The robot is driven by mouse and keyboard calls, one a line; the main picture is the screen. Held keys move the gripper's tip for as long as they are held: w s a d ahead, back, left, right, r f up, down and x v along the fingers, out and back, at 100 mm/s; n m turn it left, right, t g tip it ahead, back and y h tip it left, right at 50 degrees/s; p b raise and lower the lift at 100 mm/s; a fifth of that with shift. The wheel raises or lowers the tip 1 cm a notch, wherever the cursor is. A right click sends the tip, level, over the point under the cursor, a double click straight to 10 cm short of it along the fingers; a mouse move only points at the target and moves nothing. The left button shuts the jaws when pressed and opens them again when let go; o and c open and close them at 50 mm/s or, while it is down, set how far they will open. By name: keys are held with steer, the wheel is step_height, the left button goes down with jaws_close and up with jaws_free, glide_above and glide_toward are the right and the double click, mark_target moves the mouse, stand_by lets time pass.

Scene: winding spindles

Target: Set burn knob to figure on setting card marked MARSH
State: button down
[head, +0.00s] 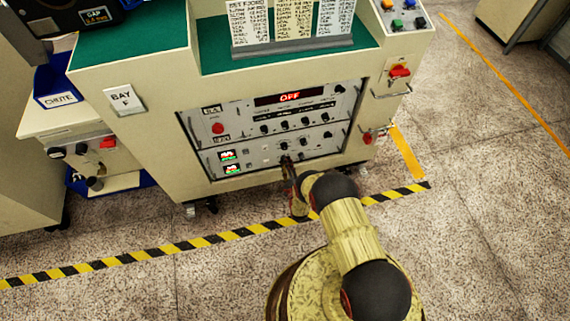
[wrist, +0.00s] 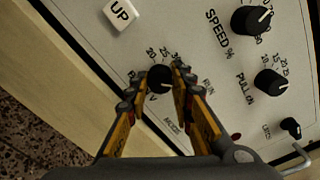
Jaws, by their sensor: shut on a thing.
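My gripper (head: 288,168) reaches the lower panel of the bay cabinet in the head view. In the wrist view its fingers (wrist: 160,83) are shut on a black knob (wrist: 160,77), one on each side. The knob has a white pointer line and a scale with 20 and 25 readable; its name is mostly hidden by the left finger. Three setting cards (head: 250,22) stand on the cabinet top; their print is too small to read, so I cannot tell which is marked MARSH.
A white UP button (wrist: 120,13) is above. The red display (head: 290,97) reads OFF. A red switch (head: 399,71) is on the cabinet's right side.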

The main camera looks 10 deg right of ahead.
steer(key=shift+s+f, duration=0.1)
stand_by(0.3)
steer(key=c, duration=1.5)
jaws_free()
steer(key=shift+c, duration=0.2)
steer(key=s, duration=1.2)
